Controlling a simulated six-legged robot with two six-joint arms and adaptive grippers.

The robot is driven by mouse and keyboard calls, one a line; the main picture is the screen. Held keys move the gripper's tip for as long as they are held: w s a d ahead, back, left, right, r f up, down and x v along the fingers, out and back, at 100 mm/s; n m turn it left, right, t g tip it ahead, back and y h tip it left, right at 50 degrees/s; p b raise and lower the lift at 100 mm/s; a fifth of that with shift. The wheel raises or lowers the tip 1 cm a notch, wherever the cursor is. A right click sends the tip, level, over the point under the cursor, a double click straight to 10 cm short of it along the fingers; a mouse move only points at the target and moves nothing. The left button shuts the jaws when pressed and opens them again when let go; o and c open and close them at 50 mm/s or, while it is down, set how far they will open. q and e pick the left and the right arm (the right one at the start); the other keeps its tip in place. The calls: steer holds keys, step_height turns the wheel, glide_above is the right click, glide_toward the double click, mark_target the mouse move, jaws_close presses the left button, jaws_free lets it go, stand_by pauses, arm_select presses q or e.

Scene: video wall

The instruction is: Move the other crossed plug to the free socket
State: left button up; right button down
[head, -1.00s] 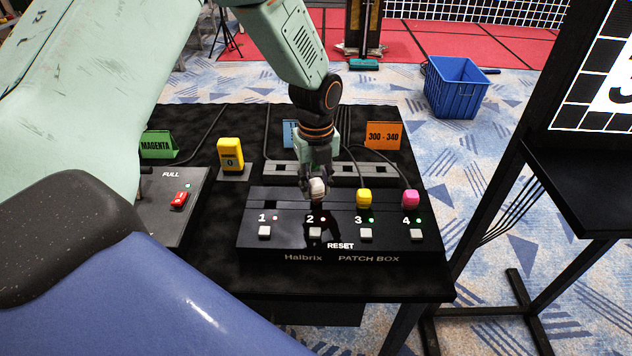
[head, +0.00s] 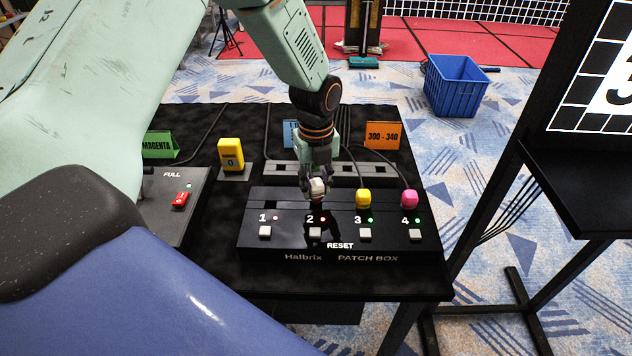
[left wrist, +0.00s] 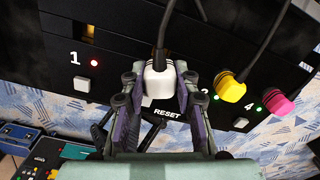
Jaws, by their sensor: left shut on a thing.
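My left gripper (head: 317,184) is shut on the white plug (head: 317,189) at socket 2 of the black patch box (head: 300,243). In the left wrist view the white plug (left wrist: 159,82) sits between the fingers with its cable running up. I cannot tell whether it is fully seated. Socket 1 (head: 270,204) is empty, and its light is red. Light 2 is also red. The yellow plug (head: 363,198) is in socket 3 and the pink plug (head: 409,199) in socket 4, both with green lights. My right gripper is not in view.
A yellow meter (head: 230,154), a green MAGENTA sign (head: 160,145) and an orange 300 - 340 sign (head: 383,135) stand on the black table. A box with a red switch (head: 180,199) is at left. A cable strip (head: 350,174) lies behind the patch box. A blue crate (head: 458,88) is on the floor.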

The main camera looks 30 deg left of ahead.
arm_select(q)
steer(key=shift+f+b, duration=0.65)
steer(key=shift+f, duration=0.85)
stand_by(0.5)
steer(key=o, duration=1.2)
steer(key=shift+o, duration=0.3)
steer(key=o, duration=0.5)
steer(key=shift+r, duration=0.15)
steer(key=shift+r+p, duration=3.3)
steer(key=shift+r, duration=0.1)
steer(key=shift+f, duration=0.1)
steer(key=shift+f+b, duration=3.15)
steer(key=shift+f, duration=0.15)
